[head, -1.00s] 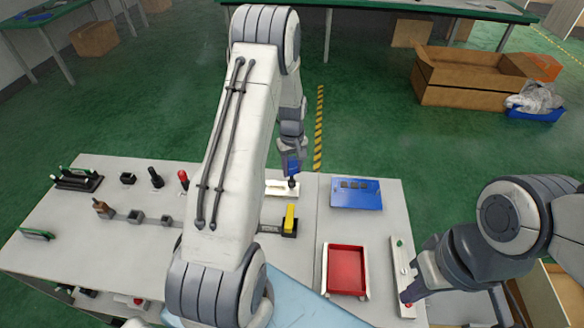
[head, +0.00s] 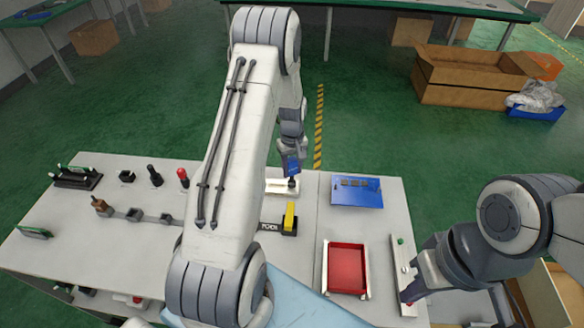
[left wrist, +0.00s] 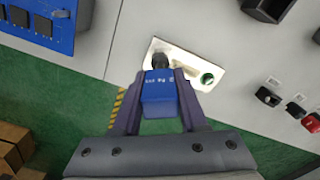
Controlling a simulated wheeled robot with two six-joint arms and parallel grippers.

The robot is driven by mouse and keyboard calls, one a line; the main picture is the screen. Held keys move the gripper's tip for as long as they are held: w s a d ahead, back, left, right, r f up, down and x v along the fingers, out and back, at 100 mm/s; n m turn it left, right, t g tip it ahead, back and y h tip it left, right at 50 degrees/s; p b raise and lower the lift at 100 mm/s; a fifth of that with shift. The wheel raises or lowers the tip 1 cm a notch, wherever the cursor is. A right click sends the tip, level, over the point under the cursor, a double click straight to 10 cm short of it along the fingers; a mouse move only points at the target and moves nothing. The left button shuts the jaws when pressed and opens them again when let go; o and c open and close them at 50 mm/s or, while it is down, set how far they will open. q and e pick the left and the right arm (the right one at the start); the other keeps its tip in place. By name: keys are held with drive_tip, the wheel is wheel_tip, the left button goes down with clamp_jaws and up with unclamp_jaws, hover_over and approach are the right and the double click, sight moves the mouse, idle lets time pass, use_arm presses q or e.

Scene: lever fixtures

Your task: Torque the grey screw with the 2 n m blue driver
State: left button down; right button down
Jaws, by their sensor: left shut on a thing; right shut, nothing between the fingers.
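My left gripper (head: 291,158) is shut on the blue driver (head: 292,169), which it holds upright over a white plate (head: 278,187) at the table's far edge. In the left wrist view the blue driver (left wrist: 160,95) sits between the two fingers. Its dark tip (left wrist: 160,62) reaches the left part of the white plate (left wrist: 186,60). A green round piece (left wrist: 207,78) is on the plate's right part. The grey screw is not clearly visible; the driver covers the spot below its tip. My right gripper (head: 407,290) is shut and empty, low over the table's right side.
A blue panel (head: 357,193) and a red tray (head: 346,270) lie right of the plate. A yellow-and-black piece (head: 290,218) stands in front of it. A light strip with a green button (head: 400,241) lies by my right gripper. Several small fixtures stand at left.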

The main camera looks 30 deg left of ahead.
sight(292, 160)
use_arm(q)
drive_tip(key=shift+f, duration=0.2)
drive_tip(key=m, duration=0.3)
drive_tip(key=shift+r+p, duration=1.85)
drive_tip(key=shift+r, duration=0.7)
